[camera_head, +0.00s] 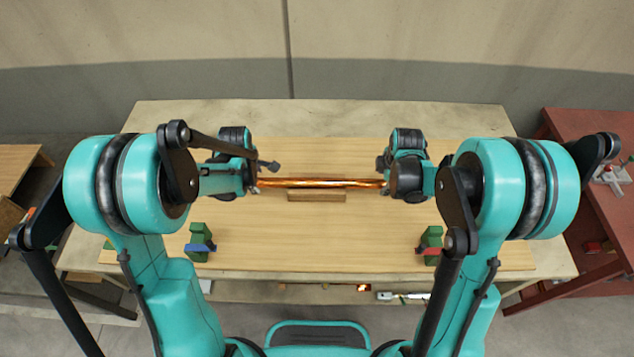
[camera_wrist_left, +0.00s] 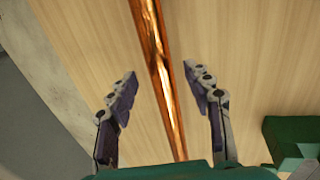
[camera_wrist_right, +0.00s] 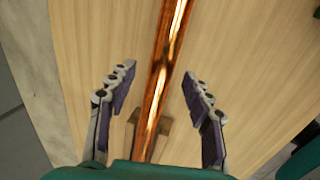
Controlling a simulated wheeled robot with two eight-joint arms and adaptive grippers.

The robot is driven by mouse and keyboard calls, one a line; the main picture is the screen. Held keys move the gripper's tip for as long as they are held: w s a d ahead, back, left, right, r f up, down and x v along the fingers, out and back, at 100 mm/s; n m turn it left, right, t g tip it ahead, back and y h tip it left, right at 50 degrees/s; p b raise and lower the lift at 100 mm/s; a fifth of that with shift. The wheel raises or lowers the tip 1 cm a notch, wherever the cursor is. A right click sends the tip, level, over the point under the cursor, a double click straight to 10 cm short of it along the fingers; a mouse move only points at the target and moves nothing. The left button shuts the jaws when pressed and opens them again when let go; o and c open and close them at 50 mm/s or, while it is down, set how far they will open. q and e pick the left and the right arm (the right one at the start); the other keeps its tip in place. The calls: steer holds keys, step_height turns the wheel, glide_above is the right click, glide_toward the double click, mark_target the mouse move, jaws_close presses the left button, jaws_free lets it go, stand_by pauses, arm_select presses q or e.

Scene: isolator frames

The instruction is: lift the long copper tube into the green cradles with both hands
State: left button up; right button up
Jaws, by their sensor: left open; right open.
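My left gripper (camera_head: 257,186) is open at the tube's left end. In the left wrist view the tube (camera_wrist_left: 160,60) runs between the spread fingers (camera_wrist_left: 160,76), touching neither. My right gripper (camera_head: 384,186) is open at the tube's right end. In the right wrist view the tube (camera_wrist_right: 163,72) passes between its fingers. Two green cradles stand nearer me, the left cradle (camera_head: 200,240) with a blue part and the right cradle (camera_head: 431,243) with a red part.
The wooden block (camera_head: 317,196) sits between the grippers, at the tube. The wooden board (camera_head: 315,245) between the cradles is clear. Small items, including a white tool (camera_head: 395,296), lie below the table's front edge. A red table (camera_head: 585,215) stands at the right.

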arm_select(q)
steer(key=shift+x, duration=0.8)
arm_select(e)
steer(key=shift+x, duration=0.85)
arm_select(q)
steer(key=shift+c, duration=0.3)
arm_select(e)
steer(key=shift+c, duration=0.3)
arm_select(q)
jaws_close()
arm_select(e)
jaws_close()
